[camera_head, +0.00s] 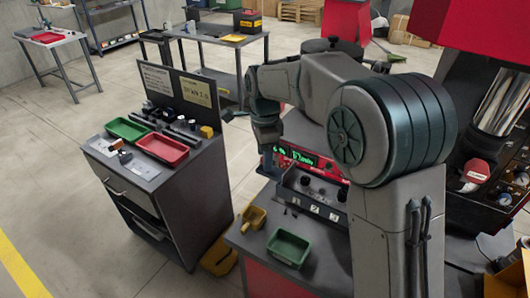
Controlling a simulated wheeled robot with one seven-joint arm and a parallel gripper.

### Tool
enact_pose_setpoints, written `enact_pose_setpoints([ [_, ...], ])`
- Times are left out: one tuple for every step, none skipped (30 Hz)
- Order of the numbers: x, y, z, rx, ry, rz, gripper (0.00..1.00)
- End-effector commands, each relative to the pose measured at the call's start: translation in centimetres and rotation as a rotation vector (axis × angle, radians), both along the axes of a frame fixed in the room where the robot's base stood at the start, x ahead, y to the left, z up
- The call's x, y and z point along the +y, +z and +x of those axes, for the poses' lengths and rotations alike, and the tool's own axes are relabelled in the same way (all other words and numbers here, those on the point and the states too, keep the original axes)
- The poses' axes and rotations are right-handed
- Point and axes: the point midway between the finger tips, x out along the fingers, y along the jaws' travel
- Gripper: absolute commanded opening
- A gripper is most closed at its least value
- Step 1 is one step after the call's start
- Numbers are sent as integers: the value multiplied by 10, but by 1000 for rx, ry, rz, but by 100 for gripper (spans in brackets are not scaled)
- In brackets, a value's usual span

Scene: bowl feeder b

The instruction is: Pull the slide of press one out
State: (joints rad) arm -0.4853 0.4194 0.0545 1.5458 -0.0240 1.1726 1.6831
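My arm fills the middle and right of the view. My gripper (268,150) hangs at its far end, left of the red unit, and is small and partly dark. I cannot tell whether its fingers are open or shut. A red unit with a green lit display (300,156) stands on the bench below my arm. A dark machine with a red top (490,30) and a shiny cylinder (503,101) stands at the right, partly hidden by my arm. No slide can be made out clearly, and I cannot tell which machine is press one.
A grey cabinet (150,222) at the left holds a green tray (126,129) and a red tray (162,148). A cardboard box (508,282) is at bottom right. The left floor is clear.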

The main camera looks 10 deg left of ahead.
Motion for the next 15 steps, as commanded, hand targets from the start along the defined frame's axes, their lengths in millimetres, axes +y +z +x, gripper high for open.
enact_pose_setpoints([
  [0, 0, 0, 1, -1, 0, 52],
  [-1, 1, 0, 1, -1, 0, 52],
  [-1, 3, 0, 0, -1, 0, 52],
  [0, 5, 0, -1, -1, 0, 52],
  [0, 8, 0, -1, -1, 0, 52],
  [0, 13, 0, -1, -1, 0, 52],
  [0, 18, 1, -3, -1, 1, 52],
  [0, 24, 0, -2, -1, 1, 52],
  [0, 33, 0, -4, -1, 2, 52],
  [0, 39, 1, -4, -1, 2, 52],
  [0, 47, 0, -5, -1, 2, 52],
  [0, 57, 0, -5, 0, 2, 52],
  [1, 64, 0, -4, 0, 3, 52],
  [1, 71, 0, -4, 0, 3, 52],
  [1, 81, 0, -5, 0, 2, 52],
])
